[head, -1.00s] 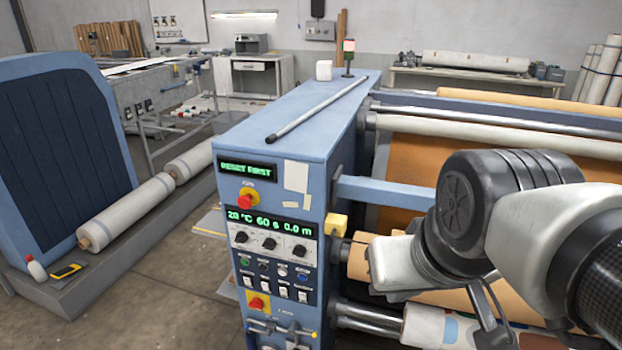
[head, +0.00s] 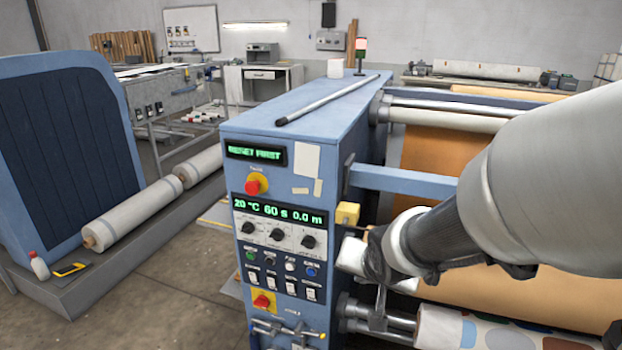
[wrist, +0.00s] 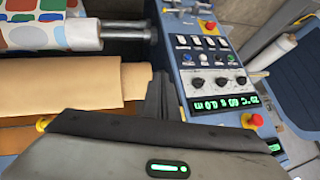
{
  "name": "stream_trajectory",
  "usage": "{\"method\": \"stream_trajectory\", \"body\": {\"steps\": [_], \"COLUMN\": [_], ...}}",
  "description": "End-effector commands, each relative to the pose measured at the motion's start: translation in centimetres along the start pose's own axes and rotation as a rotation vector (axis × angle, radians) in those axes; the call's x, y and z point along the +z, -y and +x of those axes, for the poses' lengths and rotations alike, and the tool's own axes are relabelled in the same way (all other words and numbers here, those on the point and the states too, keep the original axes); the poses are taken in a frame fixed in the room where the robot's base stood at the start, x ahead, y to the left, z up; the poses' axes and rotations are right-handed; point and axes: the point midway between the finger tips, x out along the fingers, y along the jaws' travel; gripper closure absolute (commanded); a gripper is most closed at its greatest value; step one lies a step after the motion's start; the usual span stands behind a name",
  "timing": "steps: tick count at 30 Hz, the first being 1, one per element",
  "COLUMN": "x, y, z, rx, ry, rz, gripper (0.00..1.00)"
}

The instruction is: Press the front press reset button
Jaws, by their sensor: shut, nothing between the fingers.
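The press control panel (head: 279,262) is on the front of the blue press cabinet. A row of small round buttons sits under three black knobs: a green button (head: 250,254), a black one, a white button (head: 290,266) and a blue button (head: 312,271). Their labels are too small to read, so I cannot tell which one is reset. The upper display (head: 256,152) reads "RESET FIRST". My gripper (head: 378,320) is shut and empty, to the right of the panel and apart from the buttons. In the wrist view its dark fingers (wrist: 162,95) are beside the panel's edge.
Two red emergency knobs on yellow, an upper one (head: 254,185) and a lower one (head: 263,302), flank the controls. A yellow block (head: 347,214) juts from the cabinet's right side. Rollers with brown material (head: 500,300) lie right of the panel.

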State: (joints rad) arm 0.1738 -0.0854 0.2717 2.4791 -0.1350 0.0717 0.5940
Motion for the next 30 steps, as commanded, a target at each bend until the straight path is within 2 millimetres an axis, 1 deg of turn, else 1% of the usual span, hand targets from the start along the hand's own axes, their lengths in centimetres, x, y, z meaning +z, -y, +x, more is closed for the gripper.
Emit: {"method": "stream_trajectory", "body": {"steps": [1, 2, 3, 5, 6, 8, 9, 10, 12, 14, 15, 19, 23, 30], "x": [2.4, 3.2, 4.3, 6.3, 7.5, 9.3, 10.2, 10.8, 11.6, 11.9, 11.8, 11.3, 10.8, 10.6], "y": [0.1, 0.7, 1.6, 3.0, 4.0, 5.7, 6.7, 7.4, 8.7, 9.5, 9.7, 10.1, 10.0, 10.0], "z": [4.9, 6.8, 9.3, 12.9, 15.0, 17.6, 18.9, 19.7, 20.9, 21.5, 21.7, 21.7, 21.4, 21.2], "rx": [-0.044, -0.081, -0.134, -0.225, -0.293, -0.399, -0.471, -0.523, -0.640, -0.731, -0.783, -0.912, -0.970, -0.979], "ry": [0.008, 0.004, 0.004, 0.013, 0.023, 0.045, 0.061, 0.076, 0.108, 0.134, 0.148, 0.182, 0.193, 0.194], "rz": [0.075, 0.125, 0.199, 0.329, 0.428, 0.589, 0.701, 0.786, 0.982, 1.136, 1.228, 1.448, 1.544, 1.554], "gripper": [1.00, 1.00, 1.00, 1.00, 1.00, 1.00, 1.00, 1.00, 1.00, 1.00, 1.00, 1.00, 1.00, 1.00]}}
